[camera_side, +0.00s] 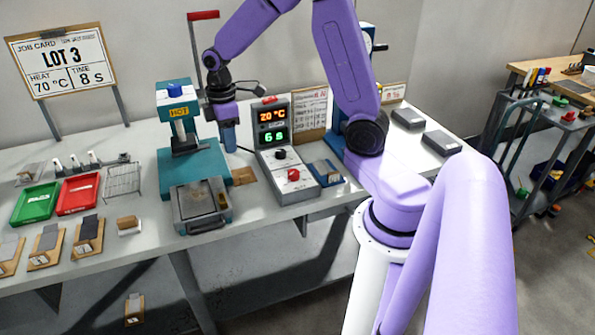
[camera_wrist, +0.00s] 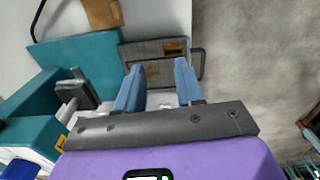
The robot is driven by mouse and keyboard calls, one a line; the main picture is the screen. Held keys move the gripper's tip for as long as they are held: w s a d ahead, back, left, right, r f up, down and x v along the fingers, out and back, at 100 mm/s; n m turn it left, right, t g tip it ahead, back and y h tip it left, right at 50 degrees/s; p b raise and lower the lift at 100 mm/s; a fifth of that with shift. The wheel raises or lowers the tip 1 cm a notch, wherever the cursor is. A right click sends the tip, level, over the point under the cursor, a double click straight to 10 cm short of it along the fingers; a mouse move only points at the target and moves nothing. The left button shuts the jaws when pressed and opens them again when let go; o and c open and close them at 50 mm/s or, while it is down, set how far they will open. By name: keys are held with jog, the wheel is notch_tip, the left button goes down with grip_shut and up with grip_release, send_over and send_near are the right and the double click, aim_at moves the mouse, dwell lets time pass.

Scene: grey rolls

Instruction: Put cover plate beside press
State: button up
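The teal press (camera_side: 190,165) with a "HOT" label stands on the white bench; its teal body also shows in the wrist view (camera_wrist: 80,55). A flat grey framed plate (camera_side: 200,203) lies in front of the press base; it seems to be the cover plate, but I cannot be sure. It also shows beyond my fingertips in the wrist view (camera_wrist: 150,50), with a small brown patch on it. My gripper (camera_side: 230,143) hangs above the bench, right of the press column. In the wrist view its two blue fingers (camera_wrist: 158,72) are apart, with nothing visible gripped between them.
A control box (camera_side: 272,140) reading 70 °C and 6 s stands right of the press. A brown piece (camera_side: 243,175) lies between them. A wire rack (camera_side: 122,181), red tray (camera_side: 78,194) and green tray (camera_side: 36,203) are at left. Blocks (camera_side: 407,118) lie at right.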

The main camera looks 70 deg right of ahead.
jog(key=s+a+r+n, duration=0.2)
jog(key=s+a+r, duration=0.2)
jog(key=s+a, duration=0.85)
jog(key=s, duration=1.4)
jog(key=shift+a+n, duration=0.15)
jog(key=shift+n, duration=0.25)
